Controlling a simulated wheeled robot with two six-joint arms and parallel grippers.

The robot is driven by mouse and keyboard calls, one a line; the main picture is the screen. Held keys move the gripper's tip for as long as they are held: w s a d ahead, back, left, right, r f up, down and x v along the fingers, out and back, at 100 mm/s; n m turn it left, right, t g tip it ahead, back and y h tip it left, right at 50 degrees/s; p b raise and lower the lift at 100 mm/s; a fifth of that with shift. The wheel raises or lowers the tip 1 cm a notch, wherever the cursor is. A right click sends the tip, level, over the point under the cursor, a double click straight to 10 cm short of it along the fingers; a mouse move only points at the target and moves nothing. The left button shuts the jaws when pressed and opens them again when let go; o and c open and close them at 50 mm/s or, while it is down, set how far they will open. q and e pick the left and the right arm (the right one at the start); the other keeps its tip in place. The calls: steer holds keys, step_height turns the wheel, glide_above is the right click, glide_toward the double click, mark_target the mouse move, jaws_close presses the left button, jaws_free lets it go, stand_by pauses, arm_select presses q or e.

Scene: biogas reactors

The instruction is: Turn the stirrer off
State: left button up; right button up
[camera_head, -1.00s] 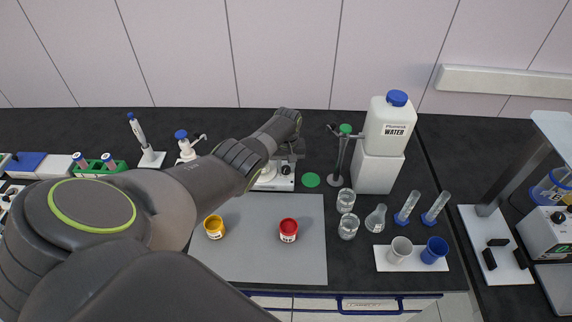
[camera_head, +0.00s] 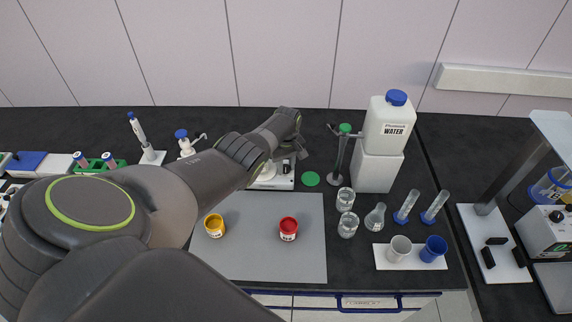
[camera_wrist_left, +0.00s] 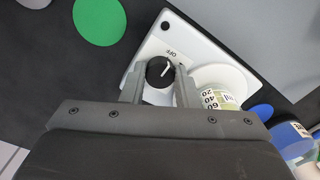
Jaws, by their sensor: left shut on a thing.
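The stirrer (camera_wrist_left: 165,37) is a white box with a black knob (camera_wrist_left: 158,70) and a printed "OFF" label beside it, seen in the left wrist view. The knob's white pointer line is turned toward the label side. My left gripper (camera_wrist_left: 159,82) has a finger on each side of the knob and is shut on it. In the head view the stirrer (camera_head: 284,181) is largely hidden behind my left arm, with only its front right part showing. A vessel with a printed scale (camera_wrist_left: 218,98) stands on the white plate. My right gripper is not in view.
A green disc (camera_head: 310,179) and a stand (camera_head: 338,160) are right of the stirrer. The white water container (camera_head: 388,130) stands farther right. A yellow jar (camera_head: 214,225) and a red jar (camera_head: 288,229) are on the grey mat (camera_head: 255,262) in front.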

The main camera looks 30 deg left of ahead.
arm_select(q)
steer(key=shift+w+r, duration=0.1)
steer(key=o, duration=1)
steer(key=shift+c, duration=0.2)
steer(key=shift+s, duration=0.2)
